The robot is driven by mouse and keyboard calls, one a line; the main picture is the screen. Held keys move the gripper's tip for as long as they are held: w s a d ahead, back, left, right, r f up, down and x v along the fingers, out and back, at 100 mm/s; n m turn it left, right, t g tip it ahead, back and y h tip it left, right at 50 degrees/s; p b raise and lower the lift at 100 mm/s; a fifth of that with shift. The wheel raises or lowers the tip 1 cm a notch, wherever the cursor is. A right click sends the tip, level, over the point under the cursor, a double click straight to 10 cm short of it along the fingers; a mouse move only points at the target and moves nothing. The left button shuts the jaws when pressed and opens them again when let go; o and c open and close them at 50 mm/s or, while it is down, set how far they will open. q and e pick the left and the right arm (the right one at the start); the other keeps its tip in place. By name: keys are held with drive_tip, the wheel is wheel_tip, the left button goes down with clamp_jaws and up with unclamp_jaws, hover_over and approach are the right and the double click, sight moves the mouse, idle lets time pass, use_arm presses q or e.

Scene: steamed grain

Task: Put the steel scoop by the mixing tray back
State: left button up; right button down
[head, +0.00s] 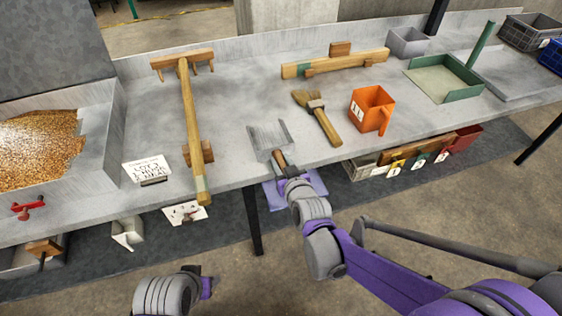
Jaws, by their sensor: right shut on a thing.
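The steel scoop (268,138), a flat grey pan with raised sides and a brown handle, is at the front edge of the grey table (235,105), right of the long wooden rake. My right gripper (288,171) is shut on its handle; I cannot tell whether the pan touches the table. A steel tray (88,152) heaped with grain stands at the left; it may be the mixing tray. My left gripper (207,288) is low in front of the table, mostly hidden behind its wrist, so its jaws do not show.
The wooden rake (190,115) lies left of the scoop, beside a lettered card (146,168). A brush (318,117), an orange measure (371,110) and a green pan (445,78) are to the right. Bare table shows between rake and scoop.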

use_arm(q)
drive_tip(key=shift+f+b, duration=0.3)
drive_tip(key=shift+f, duration=0.05)
use_arm(e)
drive_tip(key=shift+f, duration=0.4)
drive_tip(key=shift+c, duration=2.3)
unclamp_jaws()
use_arm(q)
wheel_tip(320, 180, up, 2)
drive_tip(key=shift+r+p, duration=0.1)
drive_tip(key=shift+p, duration=0.75)
use_arm(e)
drive_tip(key=v, duration=1.1)
drive_tip(key=s+d+f+m+g+h, duration=0.25)
drive_tip(key=s+d+g, duration=0.35)
drive_tip(key=s, duration=0.5)
drive_tip(key=s+d+f+m+g+h, duration=0.1)
drive_tip(key=s+d+f+g+h, duration=0.15)
drive_tip(key=s+d, duration=0.7)
use_arm(q)
wheel_tip(320, 180, up, 20)
drive_tip(key=w+t+p, duration=0.1)
drive_tip(key=w+p, duration=0.1)
drive_tip(key=p, duration=1.5)
drive_tip(key=shift+p, duration=0.35)
use_arm(e)
wheel_tip(320, 180, up, 19)
drive_tip(key=w+a, duration=0.1)
drive_tip(key=shift+w+y, duration=0.3)
drive_tip(key=shift+w, duration=0.05)
